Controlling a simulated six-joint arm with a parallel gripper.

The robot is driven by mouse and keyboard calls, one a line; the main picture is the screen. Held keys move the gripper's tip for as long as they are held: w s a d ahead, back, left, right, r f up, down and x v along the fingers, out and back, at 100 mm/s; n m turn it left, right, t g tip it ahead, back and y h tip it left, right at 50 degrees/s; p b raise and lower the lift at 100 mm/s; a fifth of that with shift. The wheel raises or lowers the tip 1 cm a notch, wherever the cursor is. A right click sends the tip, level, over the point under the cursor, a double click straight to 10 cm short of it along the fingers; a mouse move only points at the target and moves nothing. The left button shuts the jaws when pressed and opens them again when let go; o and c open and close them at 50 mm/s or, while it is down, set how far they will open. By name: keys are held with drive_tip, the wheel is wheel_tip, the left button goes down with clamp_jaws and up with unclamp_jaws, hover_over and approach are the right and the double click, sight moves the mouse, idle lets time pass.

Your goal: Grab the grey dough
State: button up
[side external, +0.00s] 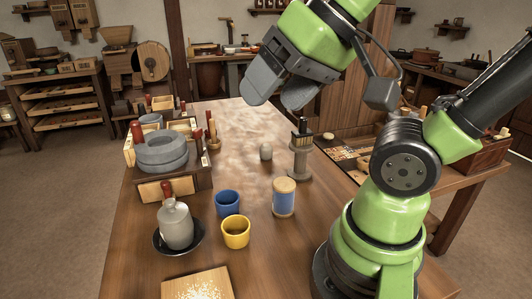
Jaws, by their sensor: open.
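A small grey rounded lump, which looks like the grey dough (266,151), sits on the wooden table near the middle of the side external view. It stands at the edge of a pale, flour-like patch. My gripper (279,98) is above the table, over and slightly to the right of the lump. Its two dark grey fingers are apart and point down to the left. Nothing shows between them, and they do not touch the lump.
A blue-and-wood jar (284,198), blue cup (228,203) and yellow cup (236,232) stand nearer. The pale patch behind is clear.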

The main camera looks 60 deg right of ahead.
drive_tip(key=w+d+m+h, duration=0.1)
drive_tip(key=w+d+h, duration=0.1)
drive_tip(key=w+d, duration=0.55)
drive_tip(key=m+g+h, duration=0.2)
drive_tip(key=m+g, duration=0.1)
drive_tip(key=g, duration=0.1)
approach(267, 146)
wheel_tip(267, 146, down, 3)
drive_tip(key=f, duration=0.2)
drive_tip(key=w+d+f, duration=0.1)
drive_tip(key=shift+d+h, duration=0.1)
drive_tip(key=shift+h, duration=0.2)
drive_tip(key=shift+w+x, duration=0.15)
drive_tip(key=shift+x, duration=1.4)
drive_tip(key=shift+w+x, duration=0.15)
drive_tip(key=shift+x, duration=1.4)
drive_tip(key=shift+r, duration=0.15)
drive_tip(key=shift+c, duration=0.5)
drive_tip(key=c, duration=0.9)
